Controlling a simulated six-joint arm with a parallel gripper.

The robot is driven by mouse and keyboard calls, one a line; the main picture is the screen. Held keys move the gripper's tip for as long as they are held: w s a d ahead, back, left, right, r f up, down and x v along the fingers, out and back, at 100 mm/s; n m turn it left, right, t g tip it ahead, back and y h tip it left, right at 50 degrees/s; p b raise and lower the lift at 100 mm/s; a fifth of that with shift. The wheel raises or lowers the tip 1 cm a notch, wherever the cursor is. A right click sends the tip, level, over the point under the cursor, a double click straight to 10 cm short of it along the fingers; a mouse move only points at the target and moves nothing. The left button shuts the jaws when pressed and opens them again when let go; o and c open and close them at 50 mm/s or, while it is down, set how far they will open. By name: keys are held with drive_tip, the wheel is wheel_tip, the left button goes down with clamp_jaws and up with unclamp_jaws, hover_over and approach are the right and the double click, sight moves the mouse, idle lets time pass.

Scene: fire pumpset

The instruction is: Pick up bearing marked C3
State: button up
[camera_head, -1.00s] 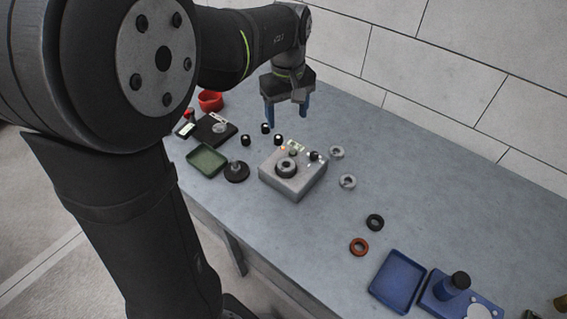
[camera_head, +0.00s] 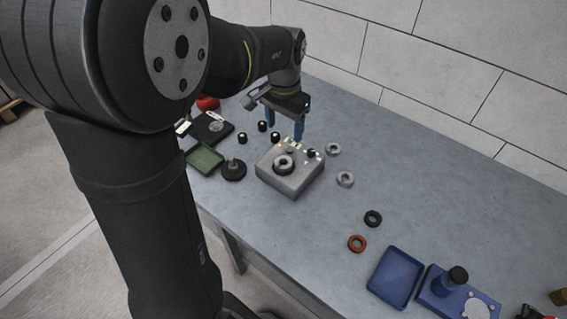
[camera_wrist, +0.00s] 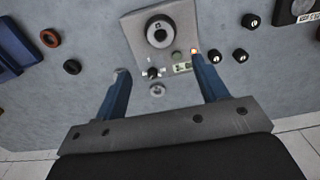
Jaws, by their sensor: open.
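No C3 marking is readable on any ring. Two grey bearing-like rings lie on the table right of the grey device: a far one (camera_head: 334,149) and a near one (camera_head: 345,179). Another ring (camera_head: 284,163) sits on top of the device (camera_head: 291,183) and also shows in the wrist view (camera_wrist: 159,32). My gripper (camera_head: 285,121) is open and empty, above the table behind the device. In the wrist view its fingers (camera_wrist: 159,66) point toward the device's panel edge. A grey ring (camera_wrist: 157,90) lies between the fingers there; the left fingertip partly covers another.
A black ring (camera_head: 373,218) and an orange ring (camera_head: 357,243) lie near a blue tray (camera_head: 396,278). Several small black cylinders (camera_head: 262,126) stand left of the device, near a dark round-based part (camera_head: 233,170) and a green tray (camera_head: 206,159). The table's back right is clear.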

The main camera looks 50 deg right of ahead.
sight(284, 158)
wheel_tip(284, 158, down, 13)
drive_tip(key=shift+r, duration=0.15)
idle(0.4)
drive_tip(key=shift+c, duration=0.3)
drive_tip(key=c, duration=1.1)
drive_tip(key=shift+c, duration=0.2)
